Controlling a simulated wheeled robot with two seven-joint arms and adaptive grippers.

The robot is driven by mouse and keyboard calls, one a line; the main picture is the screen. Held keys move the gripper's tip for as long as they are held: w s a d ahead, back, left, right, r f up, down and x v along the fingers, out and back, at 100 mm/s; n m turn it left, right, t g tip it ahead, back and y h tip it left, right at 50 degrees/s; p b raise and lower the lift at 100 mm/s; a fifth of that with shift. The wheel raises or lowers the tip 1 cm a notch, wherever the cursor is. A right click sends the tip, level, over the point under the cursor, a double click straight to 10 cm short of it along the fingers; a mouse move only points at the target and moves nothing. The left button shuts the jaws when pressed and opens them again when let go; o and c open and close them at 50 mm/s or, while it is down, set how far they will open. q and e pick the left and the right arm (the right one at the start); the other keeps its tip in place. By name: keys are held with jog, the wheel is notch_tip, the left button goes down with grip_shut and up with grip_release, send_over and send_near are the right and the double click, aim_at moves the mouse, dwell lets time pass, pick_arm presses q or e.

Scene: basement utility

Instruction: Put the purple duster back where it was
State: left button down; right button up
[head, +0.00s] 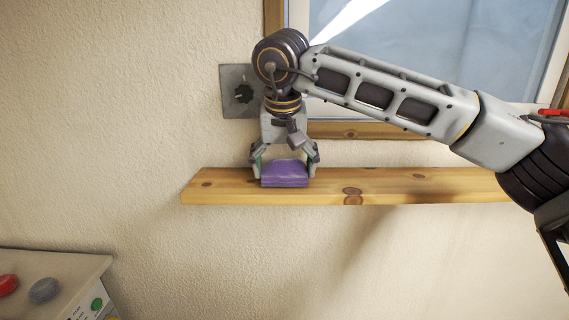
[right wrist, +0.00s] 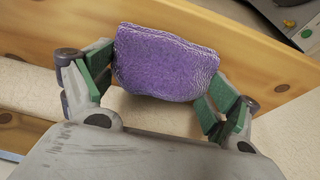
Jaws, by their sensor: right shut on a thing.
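The purple duster (head: 285,174) is at the left part of a wooden shelf (head: 400,186) on the wall. My right gripper (head: 285,163) comes down over it from above, with a finger on each side. In the right wrist view the duster (right wrist: 165,62) sits between the green-padded fingers of the gripper (right wrist: 158,90), which is shut on it. The duster is at shelf-top level; whether its underside touches the wood I cannot tell. My left gripper is not in view.
A window (head: 430,45) with a wooden frame is above the shelf. A grey wall plate with a dark knob (head: 241,92) is left of my right wrist. A cabinet (head: 60,268) with red and grey buttons stands at lower left. The shelf right of the duster is bare.

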jog(key=shift+f, duration=0.1)
jog(key=shift+f, duration=0.1)
dwell(0.3)
jog(key=o, duration=0.7)
jog(key=b+v, duration=0.2)
jog(key=v, duration=1)
dwell(0.5)
